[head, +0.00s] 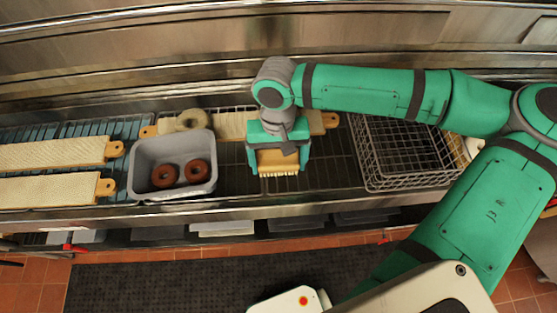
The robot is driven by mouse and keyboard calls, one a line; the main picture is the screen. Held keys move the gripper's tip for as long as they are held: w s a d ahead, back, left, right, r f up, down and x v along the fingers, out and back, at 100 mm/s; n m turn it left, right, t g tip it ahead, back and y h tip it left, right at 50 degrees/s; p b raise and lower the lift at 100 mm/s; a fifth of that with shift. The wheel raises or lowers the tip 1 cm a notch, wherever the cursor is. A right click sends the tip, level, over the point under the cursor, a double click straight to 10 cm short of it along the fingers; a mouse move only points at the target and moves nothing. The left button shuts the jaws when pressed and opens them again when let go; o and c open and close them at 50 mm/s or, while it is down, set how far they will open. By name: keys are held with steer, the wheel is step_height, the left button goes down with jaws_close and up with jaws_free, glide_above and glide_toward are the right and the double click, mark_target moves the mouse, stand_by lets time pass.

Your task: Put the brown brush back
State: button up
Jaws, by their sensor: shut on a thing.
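The brown brush (278,162) has a tan wooden body with pale bristles along its lower edge, and it shows in the head view just left of centre. My gripper (278,147) is shut on the brush from above, with a green finger on each side. The bristles face the front of the counter. The brush is over the dark wire rack (327,171); I cannot tell whether it touches it. My gripper hides the upper part of the brush.
A grey bin (173,144) with two brown bagels stands left of my gripper. A pale bagel (191,119) lies behind it on a board (231,125). Two more boards (50,154) lie at left. A wire basket (402,153) stands at right. The counter's metal front edge (250,207) runs below.

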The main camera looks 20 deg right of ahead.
mark_target(278, 157)
steer(key=shift+f, duration=0.1)
steer(key=o, duration=0.9)
step_height(278, 157, up, 12)
steer(key=w, duration=0.1)
steer(key=shift+w+d, duration=0.15)
steer(key=shift+d, duration=0.05)
